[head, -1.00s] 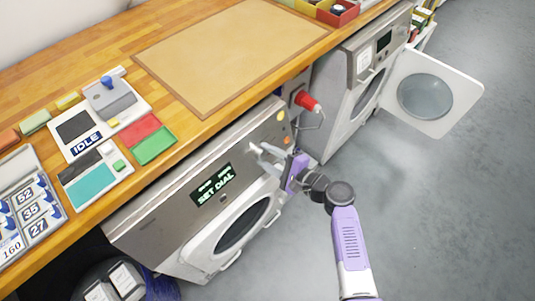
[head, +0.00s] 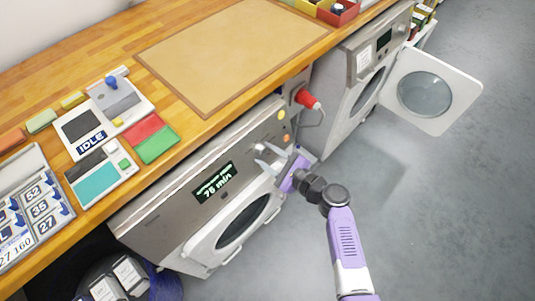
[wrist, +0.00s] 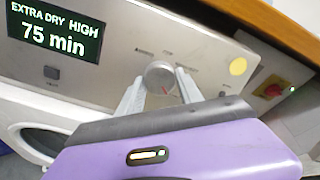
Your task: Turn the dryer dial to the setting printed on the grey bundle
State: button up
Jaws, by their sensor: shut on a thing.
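The silver dial (wrist: 159,73) is on the front panel of the near dryer (head: 165,215), with a red pointer mark toward its lower right. The small print around it is too blurred to read. My gripper (wrist: 158,84) is shut on the dial, one finger on each side. In the head view, my gripper (head: 266,157) reaches the panel and mostly hides the dial. The dryer display (wrist: 53,32) reads "EXTRA DRY HIGH 75 min". Dark bundles with white labels (head: 130,271) lie at the lower left below the counter. Their labels are unreadable, and I cannot tell which bundle is grey.
The dryer's round door (head: 240,225) is below the panel. A red knob (head: 308,99) juts out between the machines. A second machine (head: 350,85) has its door (head: 428,95) open. The wooden counter (head: 110,50) runs above; the floor to the right is clear.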

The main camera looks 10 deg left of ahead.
jog(key=shift+f, duration=0.1)
jog(key=o, duration=1.4)
jog(key=shift+c, duration=0.2)
jog(key=shift+s+d, duration=0.1)
jog(key=v, duration=0.7)
jog(key=shift+s+d, duration=0.2)
jog(key=shift+d, duration=0.05)
